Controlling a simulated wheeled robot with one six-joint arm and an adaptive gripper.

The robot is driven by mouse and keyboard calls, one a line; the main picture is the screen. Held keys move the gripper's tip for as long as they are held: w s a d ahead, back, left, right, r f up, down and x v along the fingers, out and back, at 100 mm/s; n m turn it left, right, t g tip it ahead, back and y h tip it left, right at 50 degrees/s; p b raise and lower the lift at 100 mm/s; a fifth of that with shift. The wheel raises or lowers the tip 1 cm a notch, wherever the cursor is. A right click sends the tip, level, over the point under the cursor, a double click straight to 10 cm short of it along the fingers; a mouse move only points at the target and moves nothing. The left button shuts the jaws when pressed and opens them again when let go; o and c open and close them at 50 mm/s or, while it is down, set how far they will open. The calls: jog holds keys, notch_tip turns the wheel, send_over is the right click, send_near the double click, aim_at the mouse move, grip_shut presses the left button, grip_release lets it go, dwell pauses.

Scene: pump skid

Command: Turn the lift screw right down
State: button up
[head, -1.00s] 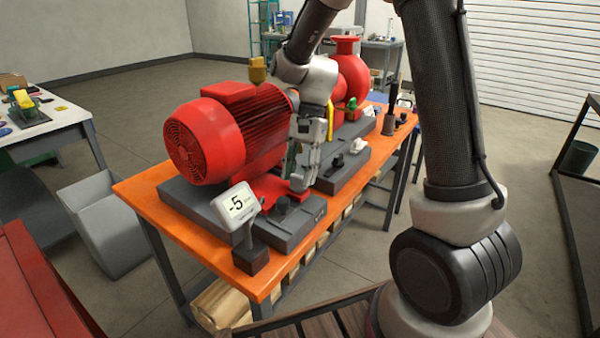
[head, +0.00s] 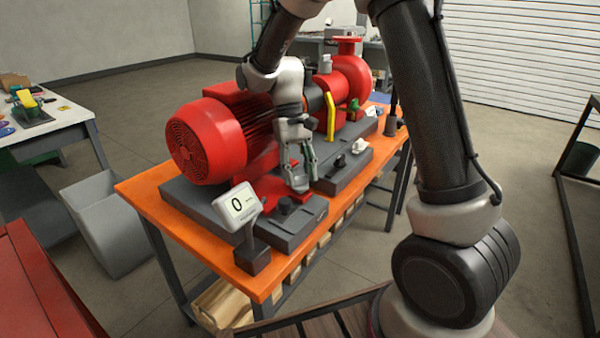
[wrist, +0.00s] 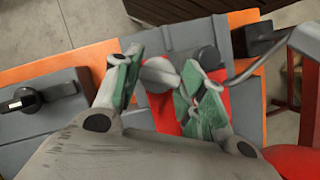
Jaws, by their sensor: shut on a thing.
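The lift screw (wrist: 158,72) shows in the wrist view as a grey rounded head between my two green-padded fingers, above a red motor foot. My gripper (wrist: 162,78) is shut on it. A small display (head: 239,204) on a post at the near corner of the bench reads 0.
A black knob (head: 286,205) stands on the grey base block close to my fingertips. A pale knob (head: 358,146) and a yellow lever (head: 330,117) are further along.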

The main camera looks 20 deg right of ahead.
jog(key=n+h, duration=0.1)
jog(key=n, duration=0.2)
jog(key=n+t+h, duration=0.1)
jog(key=n, duration=0.1)
jog(key=shift+a+n, duration=0.15)
jog(key=shift+n, duration=0.25)
dwell(0.4)
jog(key=o, duration=1)
jog(key=v, duration=1.2)
jog(key=shift+a, duration=0.15)
